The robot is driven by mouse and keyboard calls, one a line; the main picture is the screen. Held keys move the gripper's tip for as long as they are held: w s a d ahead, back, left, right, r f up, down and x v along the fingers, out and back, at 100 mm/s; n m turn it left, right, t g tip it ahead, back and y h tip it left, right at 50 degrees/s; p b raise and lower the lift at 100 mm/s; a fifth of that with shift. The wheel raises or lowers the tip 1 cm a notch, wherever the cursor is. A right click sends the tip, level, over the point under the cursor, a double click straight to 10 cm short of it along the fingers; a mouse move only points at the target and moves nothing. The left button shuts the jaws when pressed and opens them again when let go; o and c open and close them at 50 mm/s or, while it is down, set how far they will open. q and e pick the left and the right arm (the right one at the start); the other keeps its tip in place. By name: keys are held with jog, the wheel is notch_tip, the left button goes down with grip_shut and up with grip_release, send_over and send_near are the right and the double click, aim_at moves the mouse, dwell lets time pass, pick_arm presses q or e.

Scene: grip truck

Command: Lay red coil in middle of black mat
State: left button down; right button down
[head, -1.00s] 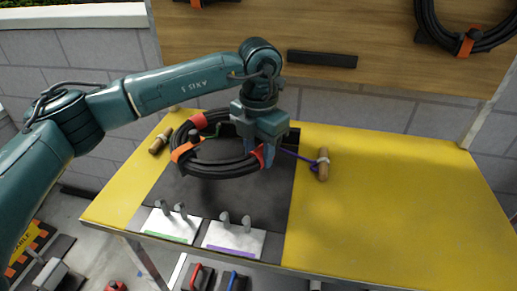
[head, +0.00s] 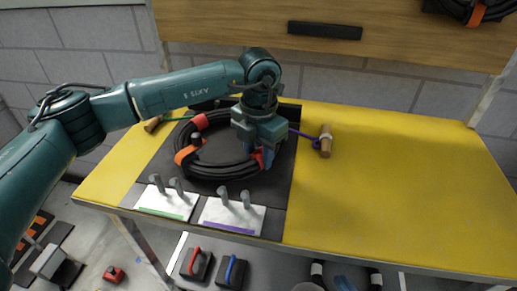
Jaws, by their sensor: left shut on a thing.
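The coil is a loop of black cable (head: 215,172) with red bands and an orange strap on its left side. It lies flat over the black mat (head: 275,205), around the mat's middle. I cannot tell whether its whole underside touches the mat. My left gripper (head: 265,160) points down and is shut on the coil's right side at a red band. The gripper and wrist hide the coil's far right part. My right gripper is not in view.
White plates with upright pegs, one green-striped (head: 166,204) and one purple-striped (head: 232,216), stand at the mat's front edge. Wooden handles with cords lie at left (head: 153,124) and right (head: 326,142). The yellow table's right side (head: 410,190) is clear. Another coil (head: 465,12) hangs on the board.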

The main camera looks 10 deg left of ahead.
pick_arm(q)
jog(key=shift+f, duration=0.35)
jog(key=c, duration=0.9)
grip_release()
jog(key=shift+o, duration=0.2)
jog(key=shift+f, duration=0.2)
notch_tip(320, 180, up, 14)
jog(key=shift+f, duration=0.25)
